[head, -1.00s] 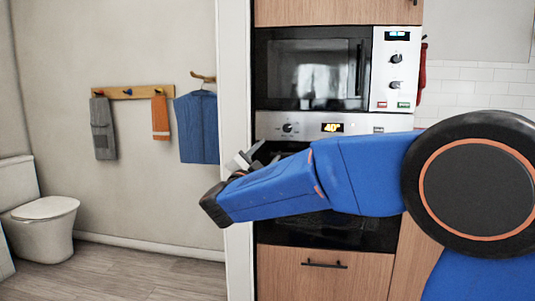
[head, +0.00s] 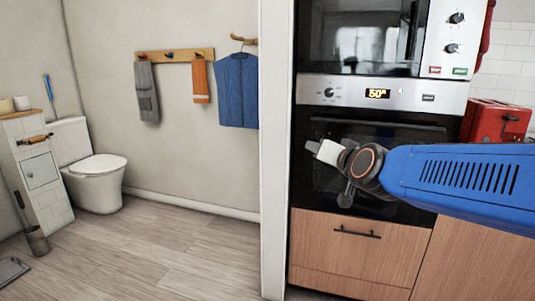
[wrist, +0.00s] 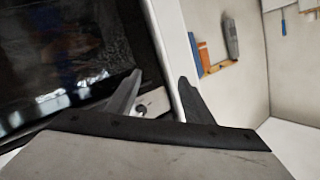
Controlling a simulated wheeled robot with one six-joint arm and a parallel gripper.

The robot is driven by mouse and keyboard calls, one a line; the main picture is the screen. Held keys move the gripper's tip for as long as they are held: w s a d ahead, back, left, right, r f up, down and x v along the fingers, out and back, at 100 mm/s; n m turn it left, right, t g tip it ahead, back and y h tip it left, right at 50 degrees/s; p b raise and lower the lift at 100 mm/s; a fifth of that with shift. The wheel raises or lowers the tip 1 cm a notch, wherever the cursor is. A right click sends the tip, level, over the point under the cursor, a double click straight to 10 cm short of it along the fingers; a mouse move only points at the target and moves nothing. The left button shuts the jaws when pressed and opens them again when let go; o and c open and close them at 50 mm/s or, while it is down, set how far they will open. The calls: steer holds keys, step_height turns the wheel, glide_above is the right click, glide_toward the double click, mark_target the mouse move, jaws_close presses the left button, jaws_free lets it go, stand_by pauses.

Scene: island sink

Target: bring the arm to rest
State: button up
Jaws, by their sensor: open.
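My gripper (head: 318,149) is at the end of my blue arm in the head view, in front of the oven (head: 350,140). In the wrist view my gripper (wrist: 160,85) shows two dark fingers spread apart with nothing between them. The fingers point toward the edge of the white wall end (wrist: 168,45) beside the dark glass front. The head view does not show whether my gripper touches the oven; its fingertips are small there.
A microwave (head: 360,38) sits above the oven, with a wooden drawer (head: 340,258) below. A red toaster (head: 492,122) stands at right. Left of the white wall end (head: 273,160) are a toilet (head: 97,180), a cabinet (head: 38,195) and a hook rack (head: 174,55). Bare floor (head: 165,250) lies between.

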steer(key=s+d+f+n+g+h, duration=0.1)
steer(key=s+d+f+g, duration=0.2)
steer(key=s+f, duration=0.4)
steer(key=s+d+f+n+g+h, duration=0.1)
steer(key=s+d+f+g, duration=0.3)
steer(key=s, duration=1)
steer(key=s+d+f+g+h, duration=0.1)
steer(key=s+d+f+g, duration=0.2)
steer(key=s+d+f, duration=0.3)
steer(key=s+f, duration=0.5)
steer(key=shift+d+f+n+g, duration=0.3)
steer(key=shift+f+n, duration=0.1)
